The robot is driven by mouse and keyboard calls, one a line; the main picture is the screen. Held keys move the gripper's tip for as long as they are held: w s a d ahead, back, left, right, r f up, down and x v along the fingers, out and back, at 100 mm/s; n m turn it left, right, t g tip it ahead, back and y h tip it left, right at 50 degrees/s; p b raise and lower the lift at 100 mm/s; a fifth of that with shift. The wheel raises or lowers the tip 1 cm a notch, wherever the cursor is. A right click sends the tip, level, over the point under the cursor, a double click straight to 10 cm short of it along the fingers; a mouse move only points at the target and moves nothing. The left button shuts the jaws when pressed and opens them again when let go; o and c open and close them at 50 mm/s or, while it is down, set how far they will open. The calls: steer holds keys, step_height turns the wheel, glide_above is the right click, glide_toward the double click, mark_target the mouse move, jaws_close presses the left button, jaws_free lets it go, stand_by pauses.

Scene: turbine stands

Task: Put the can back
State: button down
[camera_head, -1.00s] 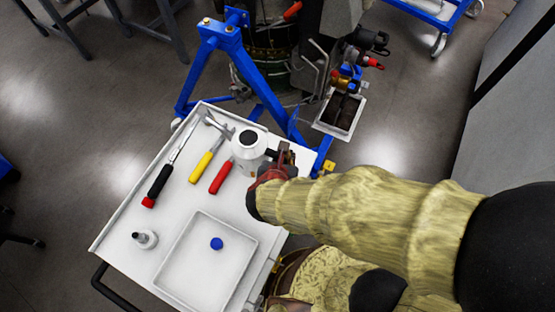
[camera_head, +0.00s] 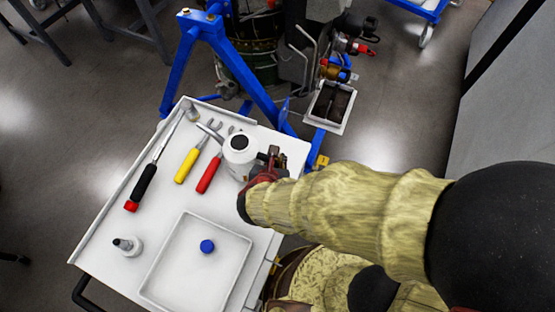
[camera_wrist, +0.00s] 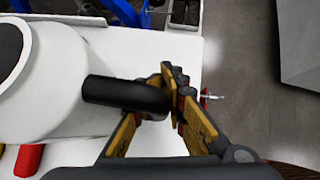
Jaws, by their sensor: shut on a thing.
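The white can (camera_head: 240,152) with a dark round top is at the right part of the white cart top (camera_head: 120,245), beside the tools. In the wrist view the can (camera_wrist: 45,90) fills the left side, and its black handle (camera_wrist: 125,94) reaches between the fingers. My gripper (camera_head: 272,165) is to the right of the can, and its fingers (camera_wrist: 165,105) are shut on the handle. I cannot tell whether the can's base touches the cart, since its lower side is partly hidden.
A hammer (camera_head: 145,180), a yellow-handled tool (camera_head: 187,165) and a red-handled tool (camera_head: 209,175) lie left of the can. A blue stand (camera_head: 180,75) rises behind the cart.

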steer(key=shift+f, duration=0.3)
steer(key=shift+f+b, duration=0.3)
steer(key=shift+b, duration=0.05)
steer(key=c, duration=1.7)
jaws_free()
steer(key=shift+o, duration=0.7)
steer(key=p+v, duration=0.5)
steer(key=v, duration=0.2)
